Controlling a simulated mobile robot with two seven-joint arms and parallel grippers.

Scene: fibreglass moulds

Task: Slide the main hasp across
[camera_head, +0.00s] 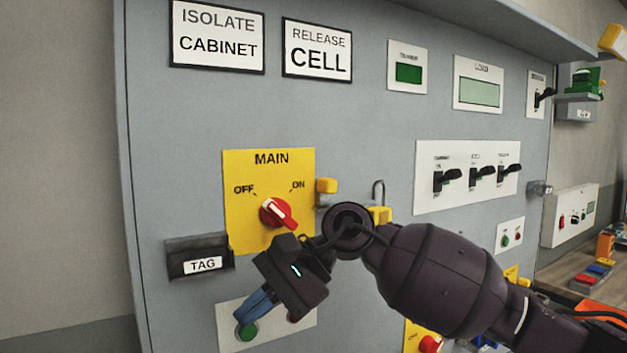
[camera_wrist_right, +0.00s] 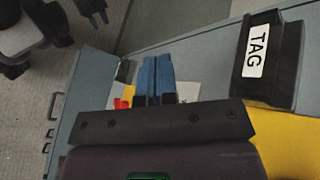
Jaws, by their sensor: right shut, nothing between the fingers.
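A small yellow block (camera_head: 327,186), which looks like the main hasp, sits at the panel's right edge. My right arm hides what lies just below it. My right gripper (camera_head: 252,308) is below the MAIN panel, in front of the button plate and apart from the hasp. Its blue fingers are together and empty, as the right wrist view (camera_wrist_right: 158,78) also shows. What seems to be my left gripper (camera_wrist_right: 94,12) is at that view's top edge, too small to judge.
A black TAG holder (camera_head: 198,268) juts out left of my right gripper. A plate with a green button (camera_head: 247,332) lies behind the fingers. A padlock shackle (camera_head: 378,188) shows above my wrist. Several black switches (camera_head: 482,172) project at the right.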

